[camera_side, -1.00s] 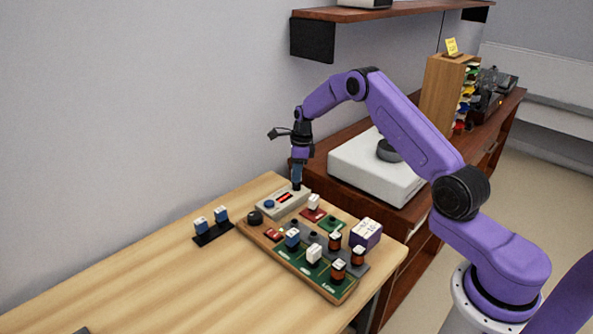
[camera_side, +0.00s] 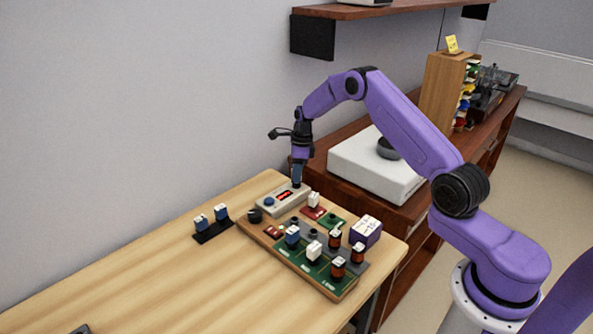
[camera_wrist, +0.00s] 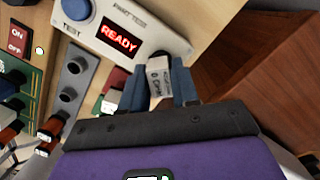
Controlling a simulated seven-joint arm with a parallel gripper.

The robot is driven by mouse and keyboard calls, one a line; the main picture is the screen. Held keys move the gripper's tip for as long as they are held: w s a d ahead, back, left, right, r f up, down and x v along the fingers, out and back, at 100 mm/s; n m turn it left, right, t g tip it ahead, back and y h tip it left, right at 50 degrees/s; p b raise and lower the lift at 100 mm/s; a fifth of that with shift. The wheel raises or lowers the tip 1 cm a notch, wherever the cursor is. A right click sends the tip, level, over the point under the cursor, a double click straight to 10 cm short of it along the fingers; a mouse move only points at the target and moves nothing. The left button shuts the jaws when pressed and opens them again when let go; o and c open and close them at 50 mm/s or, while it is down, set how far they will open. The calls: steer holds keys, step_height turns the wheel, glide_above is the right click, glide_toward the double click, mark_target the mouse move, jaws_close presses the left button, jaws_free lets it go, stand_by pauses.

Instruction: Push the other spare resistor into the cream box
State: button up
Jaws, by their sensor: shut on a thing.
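The cream box (camera_side: 272,208), marked PART TEST, stands at the back of the wooden board. In the wrist view it (camera_wrist: 165,35) has a blue TEST button and a red display reading READY. My gripper (camera_side: 297,182) points down at the box's right end. In the wrist view its blue fingers (camera_wrist: 160,82) are shut on a small part with a white printed label (camera_wrist: 158,78), seemingly a resistor. The part is at the box's near edge; its lower end is hidden, so I cannot tell how deep it sits. Two blue white-topped parts (camera_side: 201,223) stand in a black rack (camera_side: 213,232).
The wooden board (camera_side: 310,285) carries several blue, white and orange-brown parts, a black knob (camera_side: 255,215) and a red ON/OFF switch (camera_wrist: 17,38). The table's left and front are mostly clear.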

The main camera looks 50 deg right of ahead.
steer(key=shift+f, duration=0.15)
stand_by(0.6)
steer(key=o, duration=1)
steer(key=shift+o, duration=0.2)
steer(key=shift+r, duration=3.8)
